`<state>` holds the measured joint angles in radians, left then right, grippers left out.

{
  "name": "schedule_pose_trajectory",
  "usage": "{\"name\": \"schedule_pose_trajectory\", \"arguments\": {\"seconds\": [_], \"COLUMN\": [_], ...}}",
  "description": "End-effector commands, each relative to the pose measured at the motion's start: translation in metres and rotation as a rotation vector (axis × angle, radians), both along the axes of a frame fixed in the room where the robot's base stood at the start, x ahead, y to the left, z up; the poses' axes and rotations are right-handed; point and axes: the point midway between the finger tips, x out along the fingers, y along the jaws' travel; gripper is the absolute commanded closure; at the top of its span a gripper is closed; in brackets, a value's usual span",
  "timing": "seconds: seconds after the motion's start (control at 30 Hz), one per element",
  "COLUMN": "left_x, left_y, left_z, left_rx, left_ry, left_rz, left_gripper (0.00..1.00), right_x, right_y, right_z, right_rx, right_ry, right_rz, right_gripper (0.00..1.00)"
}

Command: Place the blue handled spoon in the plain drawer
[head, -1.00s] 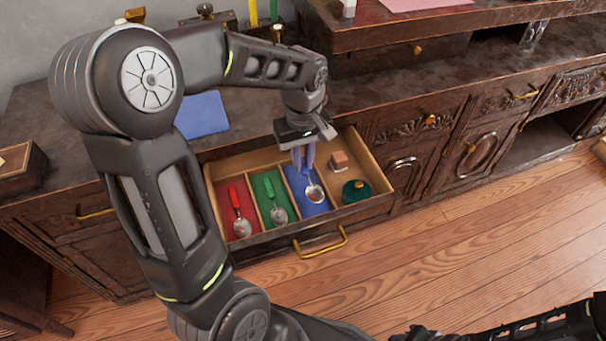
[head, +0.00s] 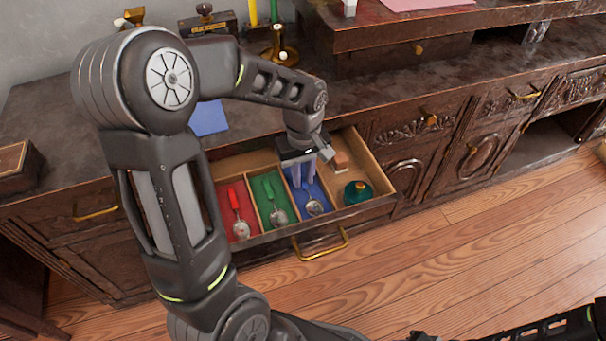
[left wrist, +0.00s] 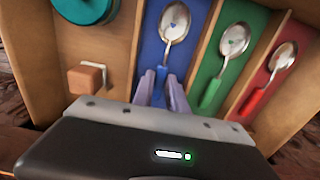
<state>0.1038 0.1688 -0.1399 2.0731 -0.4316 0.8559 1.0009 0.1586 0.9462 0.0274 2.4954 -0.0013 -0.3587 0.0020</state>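The blue-handled spoon lies in the blue-lined compartment of the open drawer, its silver bowl (head: 314,208) toward the drawer front; the bowl also shows in the left wrist view (left wrist: 174,24). My left gripper (head: 303,186) points down into that compartment at the handle. In the left wrist view its two purplish fingers (left wrist: 161,90) stand apart on either side of the blue handle; whether they touch it is unclear. The plain wood-lined compartment (head: 351,153) is to the right in the head view. My right gripper is not visible; only part of that arm shows at bottom right.
A red-handled spoon (head: 235,205) and a green-handled spoon (head: 272,198) lie in their coloured compartments. The plain compartment holds a small wooden block (head: 341,163) and a round teal object (head: 357,192), with bare floor around them. Thin dividers separate the compartments.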

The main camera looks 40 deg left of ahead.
Motion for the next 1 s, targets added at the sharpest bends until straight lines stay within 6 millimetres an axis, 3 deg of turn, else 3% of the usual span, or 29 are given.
{"name": "schedule_pose_trajectory", "arguments": {"seconds": [0.2,0.6,0.77,1.0], "left_x": [0.000,0.000,0.001,0.001], "left_y": [0.000,0.000,-0.001,0.000], "left_z": [0.000,0.009,0.033,0.084], "left_rx": [0.000,0.000,-0.001,0.001], "left_ry": [0.000,-0.001,-0.004,-0.006], "left_rz": [0.000,0.000,0.000,0.000], "left_gripper": [0.64,0.64,0.64,0.64], "right_x": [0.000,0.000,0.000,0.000], "right_y": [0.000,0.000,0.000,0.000], "right_z": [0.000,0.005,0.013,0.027], "right_rx": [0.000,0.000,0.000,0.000], "right_ry": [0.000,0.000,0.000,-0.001], "right_rz": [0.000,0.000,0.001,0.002], "right_gripper": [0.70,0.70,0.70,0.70]}}
